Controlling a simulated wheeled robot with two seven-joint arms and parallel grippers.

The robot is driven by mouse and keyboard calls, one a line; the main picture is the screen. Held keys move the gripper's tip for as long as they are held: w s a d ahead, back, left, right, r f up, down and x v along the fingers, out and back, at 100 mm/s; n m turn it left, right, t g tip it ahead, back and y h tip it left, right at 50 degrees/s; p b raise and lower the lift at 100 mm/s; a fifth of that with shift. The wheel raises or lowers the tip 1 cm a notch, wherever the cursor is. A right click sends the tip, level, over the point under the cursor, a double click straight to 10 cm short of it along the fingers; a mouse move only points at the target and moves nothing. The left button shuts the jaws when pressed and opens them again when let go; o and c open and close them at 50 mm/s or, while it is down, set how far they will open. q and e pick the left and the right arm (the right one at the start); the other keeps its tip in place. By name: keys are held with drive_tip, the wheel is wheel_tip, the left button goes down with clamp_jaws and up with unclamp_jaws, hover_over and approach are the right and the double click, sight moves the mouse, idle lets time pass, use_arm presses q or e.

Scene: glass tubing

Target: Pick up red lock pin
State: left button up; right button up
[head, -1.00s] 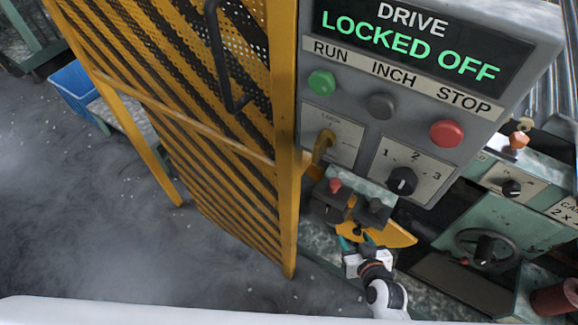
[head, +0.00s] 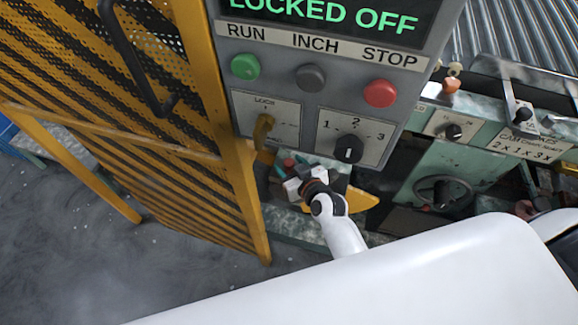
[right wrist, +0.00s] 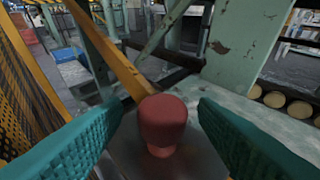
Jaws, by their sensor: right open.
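The red lock pin (right wrist: 163,120) stands upright in the right wrist view, its thick round head above a narrower neck. It shows small in the head view (head: 289,162), partly hidden by my gripper. My right gripper (head: 290,168) is at the pin, below the control panel. In the right wrist view its two teal ribbed fingers (right wrist: 158,130) are open, one on each side of the pin, with gaps between them and the head. My left gripper is not in view.
The grey control panel (head: 290,82) reads LOCKED OFF and rises just behind my gripper, with a yellow lock handle (head: 262,131). A yellow guard gate (head: 235,190) stands close on the left. A green machine with a handwheel (head: 443,193) is on the right.

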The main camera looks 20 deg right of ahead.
drive_tip(key=shift+x, duration=1.6)
drive_tip(key=shift+d, duration=0.15)
drive_tip(key=shift+c, duration=0.5)
drive_tip(key=c, duration=1)
drive_tip(key=shift+o, duration=0.2)
